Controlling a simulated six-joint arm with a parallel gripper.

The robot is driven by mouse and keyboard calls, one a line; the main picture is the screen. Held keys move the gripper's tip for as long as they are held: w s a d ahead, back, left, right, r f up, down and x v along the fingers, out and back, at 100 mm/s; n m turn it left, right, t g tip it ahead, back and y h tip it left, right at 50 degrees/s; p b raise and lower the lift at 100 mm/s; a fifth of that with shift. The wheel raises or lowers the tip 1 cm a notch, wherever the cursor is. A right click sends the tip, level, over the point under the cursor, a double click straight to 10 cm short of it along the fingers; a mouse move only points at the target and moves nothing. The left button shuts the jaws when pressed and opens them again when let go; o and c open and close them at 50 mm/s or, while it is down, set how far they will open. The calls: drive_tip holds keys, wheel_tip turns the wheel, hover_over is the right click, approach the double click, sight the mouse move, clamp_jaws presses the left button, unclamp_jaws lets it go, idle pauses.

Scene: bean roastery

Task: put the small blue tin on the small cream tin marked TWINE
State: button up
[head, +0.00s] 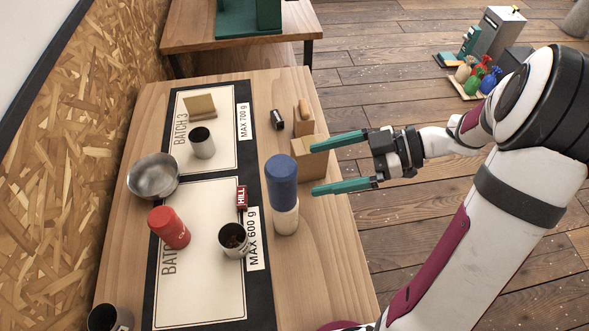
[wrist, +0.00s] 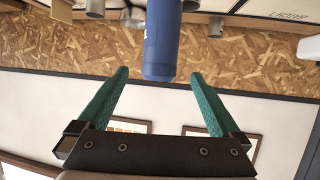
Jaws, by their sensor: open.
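The blue tin (head: 282,181) stands upright on top of a cream tin (head: 286,219), near the right edge of the wooden table. No lettering can be read on the cream tin from here. My gripper (head: 314,168) is open and empty, just right of the blue tin, with its green fingers pointing at it. In the wrist view, the blue tin (wrist: 161,45) shows beyond and between the open fingertips (wrist: 158,77), not gripped.
A cardboard-coloured box (head: 309,157) stands close behind the tins, by my upper finger. A red tin (head: 169,228), a cup with dark contents (head: 234,241), a red HILL block (head: 242,198) and a metal bowl (head: 153,177) stand to the left. The table's front right is clear.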

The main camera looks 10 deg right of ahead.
drive_tip(key=w+d+r+m+t+h, duration=0.1)
drive_tip(key=w+r+m+t+h, duration=0.1)
drive_tip(key=w+t, duration=0.3)
drive_tip(key=w+d+r+m+t+h, duration=0.1)
drive_tip(key=w+r+m+t+h, duration=0.15)
drive_tip(key=w, duration=0.35)
drive_tip(key=w+d+r+m+t+h, duration=0.2)
drive_tip(key=d+r+m+t+h, duration=0.1)
drive_tip(key=d+m+h, duration=0.5)
drive_tip(key=s+a+f+m+g+h, duration=0.1)
drive_tip(key=s+a+f+m+g, duration=0.15)
drive_tip(key=s, duration=0.45)
drive_tip(key=s+a+f+m+g+h, duration=0.1)
drive_tip(key=s+a+f+m+g, duration=0.2)
drive_tip(key=s, duration=0.4)
drive_tip(key=s+a+f+m+g+h, duration=0.1)
drive_tip(key=s+m+g, duration=0.25)
drive_tip(key=s, duration=0.35)
drive_tip(key=s+a+f+g+y, duration=0.1)
drive_tip(key=s+a+g+y, duration=0.2)
drive_tip(key=s+a, duration=0.5)
drive_tip(key=shift+s+g+y, duration=0.35)
drive_tip(key=shift+s+y, duration=0.2)
drive_tip(key=shift+s, duration=0.45)
